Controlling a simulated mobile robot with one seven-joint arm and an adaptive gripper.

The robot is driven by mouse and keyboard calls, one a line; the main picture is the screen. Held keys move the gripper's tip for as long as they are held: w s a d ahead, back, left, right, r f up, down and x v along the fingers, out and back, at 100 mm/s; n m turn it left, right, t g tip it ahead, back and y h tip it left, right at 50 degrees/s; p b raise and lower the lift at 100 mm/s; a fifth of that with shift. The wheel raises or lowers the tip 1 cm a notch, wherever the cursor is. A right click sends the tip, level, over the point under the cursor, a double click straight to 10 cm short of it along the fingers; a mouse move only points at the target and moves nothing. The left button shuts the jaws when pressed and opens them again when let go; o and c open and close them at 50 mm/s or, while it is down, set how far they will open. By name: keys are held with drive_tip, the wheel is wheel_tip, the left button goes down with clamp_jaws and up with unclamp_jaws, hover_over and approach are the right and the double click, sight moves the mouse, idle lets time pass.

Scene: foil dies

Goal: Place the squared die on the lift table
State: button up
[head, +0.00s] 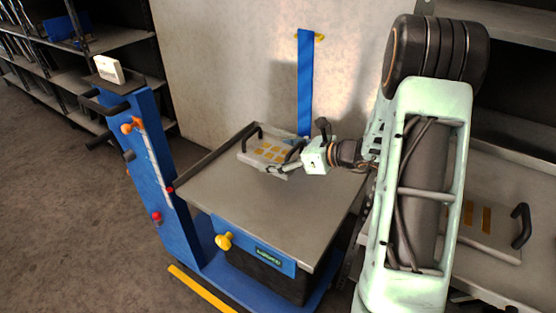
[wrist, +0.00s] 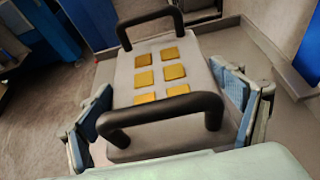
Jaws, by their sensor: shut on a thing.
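The squared die (head: 263,154) is a grey plate with two black bar handles and gold square pads in two columns. It is over the back part of the lift table (head: 235,200). In the wrist view the die (wrist: 125,85) fills the middle, and the near handle crosses in front of the pads. My gripper (head: 284,168) is shut on the near end of the die, with one blue-padded finger on each side. I cannot tell whether the die's underside touches the table top.
The lift table has a blue post with a red knob on its left and a yellow knob in front. Its front half is bare. Another die (head: 485,230) with gold strips lies on a grey surface at the right. Dark shelving (head: 105,40) stands at the back left.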

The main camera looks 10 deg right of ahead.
sight(276, 181)
drive_tip(key=shift+w+f+b, duration=0.45)
drive_tip(key=shift+f+b, duration=0.1)
drive_tip(key=shift+b, duration=0.05)
drive_tip(key=shift+f+b, duration=2.4)
drive_tip(key=shift+f, duration=0.95)
drive_tip(key=shift+f+b, duration=0.4)
drive_tip(key=shift+f, duration=0.1)
drive_tip(key=o, duration=1.9)
drive_tip(key=shift+c, duration=0.2)
drive_tip(key=shift+o, duration=0.6)
drive_tip(key=shift+s+f, duration=0.1)
